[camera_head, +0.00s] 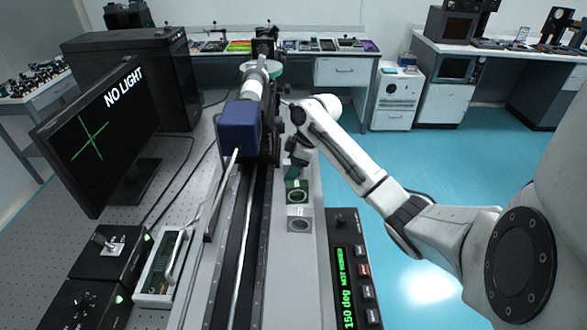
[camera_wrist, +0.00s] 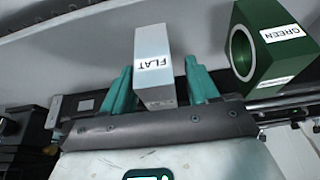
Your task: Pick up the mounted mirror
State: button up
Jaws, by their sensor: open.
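A pale grey block labelled FLAT (camera_wrist: 153,85), which I take to be the mounted mirror, stands between the two teal fingers of my gripper (camera_wrist: 158,72) in the wrist view. The gripper is open, with one finger on each side of the block. A narrow gap shows on the right; on the left the finger is very close. The block's lower part is hidden by the gripper body. In the head view my gripper (camera_head: 296,170) is low over the bench strip, just behind a green block (camera_head: 297,190), and no block shows clearly between its fingers.
The green block, labelled GREEN (camera_wrist: 270,45) in the wrist view, stands close to the right finger. A grey block with a round opening (camera_head: 299,219) is nearer in the head view. A rail with a blue box (camera_head: 239,128) runs along the left. A control panel (camera_head: 353,265) lies front right.

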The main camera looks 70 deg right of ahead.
jog(key=shift+f, duration=0.1)
grip_shut()
dwell(0.5)
